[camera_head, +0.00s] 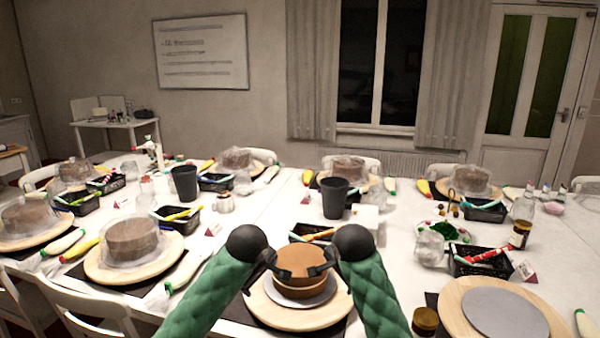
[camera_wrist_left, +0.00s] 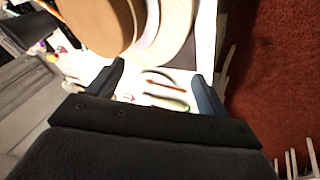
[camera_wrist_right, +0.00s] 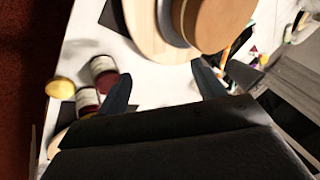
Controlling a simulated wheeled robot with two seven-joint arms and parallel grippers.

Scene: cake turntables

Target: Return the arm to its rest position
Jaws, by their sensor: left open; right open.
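My left gripper (camera_head: 262,272) and my right gripper (camera_head: 333,262) are on either side of a brown cake (camera_head: 302,262). The cake sits on a grey disc on a round wooden turntable (camera_head: 268,312) at the table's near edge. In the left wrist view the fingers (camera_wrist_left: 162,88) are apart with nothing between them, and the cake (camera_wrist_left: 95,22) is beyond them. In the right wrist view the fingers (camera_wrist_right: 166,88) are also apart and empty, with the cake (camera_wrist_right: 222,22) beyond. I cannot tell from the head view whether the fingertips touch the cake.
A turntable with a bare grey disc (camera_head: 505,312) is at right. A covered cake (camera_head: 133,238) on another turntable is at left. A dark cup (camera_head: 335,198), black baskets (camera_head: 482,262) and a jar (camera_head: 425,320) stand nearby. A white chair (camera_head: 95,300) is at the near left.

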